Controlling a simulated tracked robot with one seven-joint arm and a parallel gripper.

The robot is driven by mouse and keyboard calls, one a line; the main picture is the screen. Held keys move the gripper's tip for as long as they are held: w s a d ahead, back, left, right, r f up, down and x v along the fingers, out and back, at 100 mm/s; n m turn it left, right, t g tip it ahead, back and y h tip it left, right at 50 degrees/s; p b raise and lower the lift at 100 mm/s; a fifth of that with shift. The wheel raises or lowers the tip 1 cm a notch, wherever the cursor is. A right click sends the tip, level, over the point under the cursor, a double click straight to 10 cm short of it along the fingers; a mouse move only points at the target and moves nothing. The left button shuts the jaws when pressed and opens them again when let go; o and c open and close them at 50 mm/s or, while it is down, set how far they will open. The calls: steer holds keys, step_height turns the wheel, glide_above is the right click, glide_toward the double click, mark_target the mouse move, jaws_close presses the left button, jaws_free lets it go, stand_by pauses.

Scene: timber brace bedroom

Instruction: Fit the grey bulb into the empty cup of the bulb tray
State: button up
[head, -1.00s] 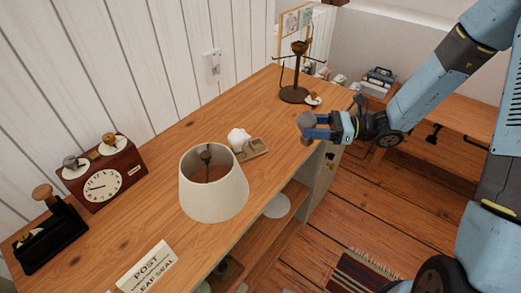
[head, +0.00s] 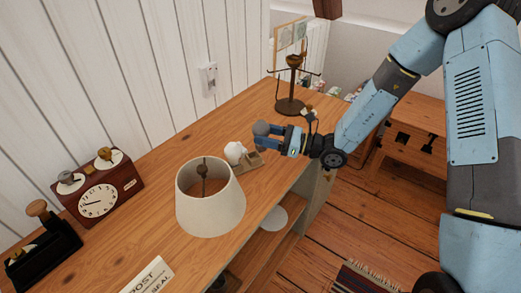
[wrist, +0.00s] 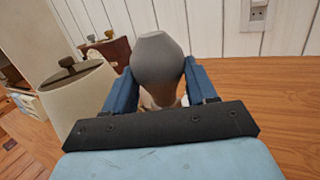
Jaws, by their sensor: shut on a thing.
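My gripper (head: 268,135) is shut on the grey bulb (head: 261,127), which has its rounded grey end up. In the wrist view the grey bulb (wrist: 158,60) sits between the two blue fingers and hides what lies behind it. The bulb tray (head: 250,164) is a small wooden block on the shelf top, just left of and below my gripper in the head view. A white bulb (head: 234,152) stands at its left end. The tray's right part is bare wood; I cannot make out the cup clearly. The held bulb appears above the tray's far right side, apart from it.
A lampshade (head: 210,205) stands close in front of the tray. A brown stand with arms (head: 291,90) is behind my gripper. A clock (head: 98,200) and a black stamp-like holder (head: 42,245) are at the left. Bare wood lies between the clock and tray.

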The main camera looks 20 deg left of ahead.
mark_target(257, 149)
steer(key=a+f, duration=0.2)
steer(key=f, duration=0.1)
steer(key=shift+a+f, duration=0.1)
steer(key=shift+a, duration=0.25)
steer(key=shift+s+f, duration=0.1)
steer(key=shift+f, duration=1.7)
jaws_close()
steer(key=o, duration=0.7)
jaws_free()
steer(key=shift+c, duration=0.2)
steer(key=shift+o, duration=0.7)
steer(key=shift+a+f, duration=0.1)
steer(key=shift+f, duration=0.05)
steer(key=o, duration=0.3)
steer(key=shift+r, duration=0.2)
steer(key=d, duration=0.4)
steer(key=w+d, duration=0.1)
steer(key=d, duration=0.3)
steer(key=d+f, duration=0.1)
steer(key=d, duration=0.2)
steer(key=shift+w+d, duration=0.25)
steer(key=shift+d, duration=0.15)
